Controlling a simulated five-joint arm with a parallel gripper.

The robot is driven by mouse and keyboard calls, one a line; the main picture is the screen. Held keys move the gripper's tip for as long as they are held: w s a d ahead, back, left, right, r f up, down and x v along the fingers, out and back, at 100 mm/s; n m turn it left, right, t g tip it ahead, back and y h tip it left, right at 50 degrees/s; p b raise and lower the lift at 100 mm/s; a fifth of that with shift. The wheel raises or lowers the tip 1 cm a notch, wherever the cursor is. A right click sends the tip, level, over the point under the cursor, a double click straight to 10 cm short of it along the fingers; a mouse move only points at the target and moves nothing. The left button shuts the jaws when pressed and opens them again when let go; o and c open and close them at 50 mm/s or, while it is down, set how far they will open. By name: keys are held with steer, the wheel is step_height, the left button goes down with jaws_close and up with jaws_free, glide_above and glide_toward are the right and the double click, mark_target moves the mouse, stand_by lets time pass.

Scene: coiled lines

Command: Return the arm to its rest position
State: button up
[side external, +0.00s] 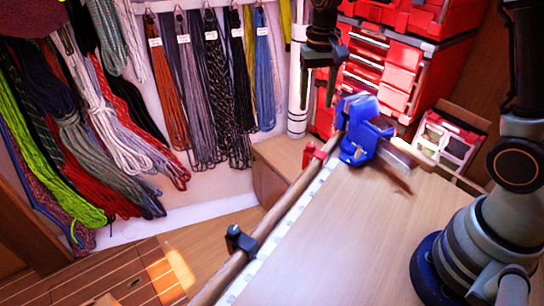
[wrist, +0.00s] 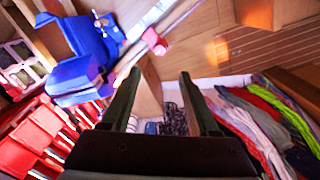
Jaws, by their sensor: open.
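My gripper (side external: 320,78) hangs from the top middle of the side view, fingers pointing down. It is above and to the left of the blue vise (side external: 362,130) on the bench edge. In the wrist view my gripper (wrist: 157,76) shows two dark fingers spread apart with nothing between them. The arm's blue and grey base stands on the right of the bench. The links between the base and the gripper are partly out of the frame.
A wooden bench top (side external: 345,230) is mostly clear. A red clamp (side external: 312,154) and a black clamp (side external: 240,241) sit along its edge. Red drawer cases (side external: 385,70) stand behind. Coiled ropes (side external: 120,130) hang on the left wall. The vise also shows in the wrist view (wrist: 80,75).

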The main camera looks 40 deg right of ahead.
steer(key=s+r+n+t, duration=0.2)
steer(key=s+r, duration=0.2)
steer(key=s, duration=0.3)
steer(key=s+r+n+t, duration=0.3)
steer(key=s+r, duration=0.1)
steer(key=s, duration=0.3)
steer(key=shift+a+r+n+t, duration=0.25)
steer(key=shift+a+n+t, duration=0.05)
steer(key=shift+a, duration=0.05)
